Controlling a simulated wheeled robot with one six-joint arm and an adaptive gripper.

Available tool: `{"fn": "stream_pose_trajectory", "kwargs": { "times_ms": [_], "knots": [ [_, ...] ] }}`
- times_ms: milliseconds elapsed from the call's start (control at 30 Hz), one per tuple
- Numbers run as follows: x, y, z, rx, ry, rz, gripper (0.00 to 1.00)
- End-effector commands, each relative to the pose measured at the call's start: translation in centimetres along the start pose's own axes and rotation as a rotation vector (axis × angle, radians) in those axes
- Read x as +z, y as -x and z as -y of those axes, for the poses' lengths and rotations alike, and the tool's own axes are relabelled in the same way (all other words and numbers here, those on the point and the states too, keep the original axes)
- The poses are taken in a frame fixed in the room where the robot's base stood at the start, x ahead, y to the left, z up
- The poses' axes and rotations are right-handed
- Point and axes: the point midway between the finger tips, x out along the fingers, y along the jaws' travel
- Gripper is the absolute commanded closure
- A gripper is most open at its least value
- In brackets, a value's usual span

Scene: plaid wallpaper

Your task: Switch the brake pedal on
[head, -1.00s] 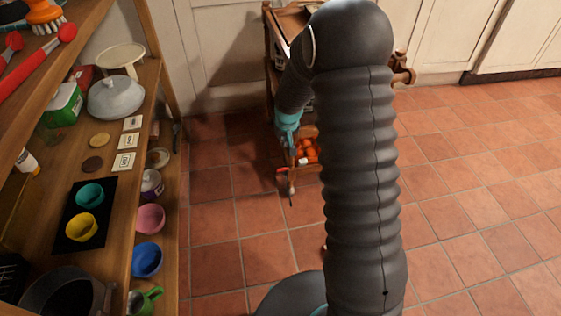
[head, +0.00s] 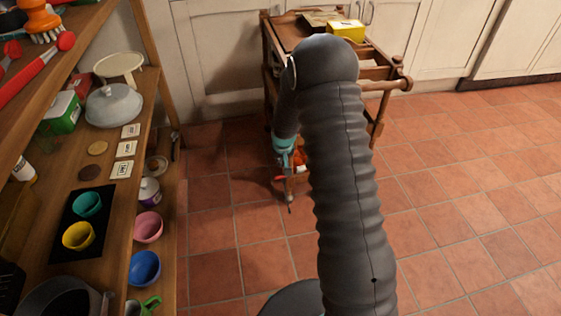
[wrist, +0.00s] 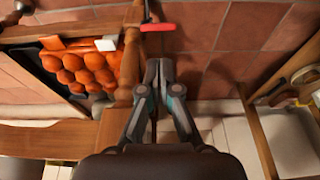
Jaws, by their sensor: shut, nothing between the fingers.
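The brake pedal (wrist: 158,27) is a small red bar at the foot of a turned wooden leg of the trolley, seen at the top middle of the wrist view. In the head view a bit of red (head: 277,180) shows by the same leg, mostly hard to make out. My gripper (wrist: 158,66) is shut and empty, its fingertips together beside the leg. In the wrist picture the tips point at the pedal, with a visible gap between. In the head view my gripper (head: 284,158) is small and partly merged with the trolley leg behind it.
A wooden shelf (head: 105,225) with bowls and kitchenware stands at the left. The tiled floor at the right is clear.

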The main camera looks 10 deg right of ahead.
Motion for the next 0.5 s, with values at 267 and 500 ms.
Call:
{"fn": "stream_pose_trajectory", "kwargs": {
  "times_ms": [267,500],
  "knots": [
    [0.1,-4.8,0.0,0.000,0.000,0.003,1.00],
    [0.0,-6.9,0.0,0.000,0.000,0.000,1.00]
  ]
}}
